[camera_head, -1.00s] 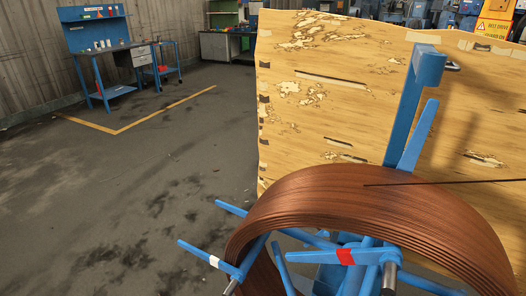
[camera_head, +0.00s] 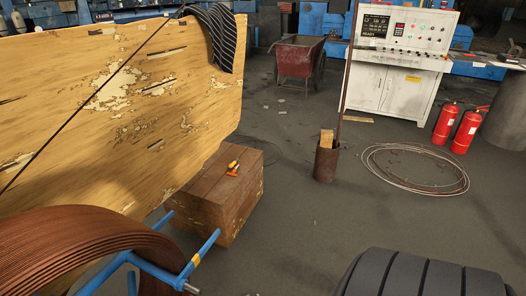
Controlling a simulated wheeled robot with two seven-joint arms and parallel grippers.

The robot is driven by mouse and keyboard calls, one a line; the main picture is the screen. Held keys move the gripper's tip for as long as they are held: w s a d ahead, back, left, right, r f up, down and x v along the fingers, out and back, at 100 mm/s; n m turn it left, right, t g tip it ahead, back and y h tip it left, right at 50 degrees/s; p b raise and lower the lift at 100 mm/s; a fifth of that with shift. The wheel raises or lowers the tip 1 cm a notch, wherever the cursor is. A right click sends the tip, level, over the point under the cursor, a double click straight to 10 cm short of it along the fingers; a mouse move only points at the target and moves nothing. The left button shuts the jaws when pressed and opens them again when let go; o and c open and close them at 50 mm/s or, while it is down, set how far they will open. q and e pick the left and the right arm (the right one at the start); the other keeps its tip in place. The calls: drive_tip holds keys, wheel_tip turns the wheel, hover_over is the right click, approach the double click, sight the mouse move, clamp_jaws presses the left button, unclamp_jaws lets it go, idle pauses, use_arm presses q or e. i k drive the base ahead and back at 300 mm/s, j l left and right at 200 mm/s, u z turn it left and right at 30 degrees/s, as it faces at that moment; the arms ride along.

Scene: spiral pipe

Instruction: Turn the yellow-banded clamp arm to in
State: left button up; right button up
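The yellow-banded clamp arm (camera_head: 205,249) is a short blue bar at the lower left, at the right side of the brown coil (camera_head: 60,245). Its yellow band is near its middle. Its lower end meets a blue spoke (camera_head: 155,268) beside a metal pin (camera_head: 190,288). Its free end points up and right, away from the coil. Another blue bar (camera_head: 108,272) stands nearer the coil. The coil's left and lower parts are cut off by the picture's edge. Neither of my grippers shows.
A large wooden panel (camera_head: 120,110) stands behind the coil. A wooden box (camera_head: 215,205) with an orange-handled tool (camera_head: 233,168) is behind the clamp arm. A dark ribbed round object (camera_head: 425,275) fills the lower right. Floor between is clear.

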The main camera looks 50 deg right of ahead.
sight(195, 261)
drive_tip(key=z, duration=1.1)
drive_tip(key=i+l+u, duration=0.2)
drive_tip(key=u, duration=0.25)
drive_tip(key=i+l+u, duration=0.25)
drive_tip(key=u, duration=0.15)
drive_tip(key=i+l+u, duration=0.15)
drive_tip(key=l+u, duration=0.3)
drive_tip(key=i+l+u, duration=0.15)
drive_tip(key=l+u, duration=0.15)
drive_tip(key=u, duration=0.15)
drive_tip(key=l+u, duration=0.4)
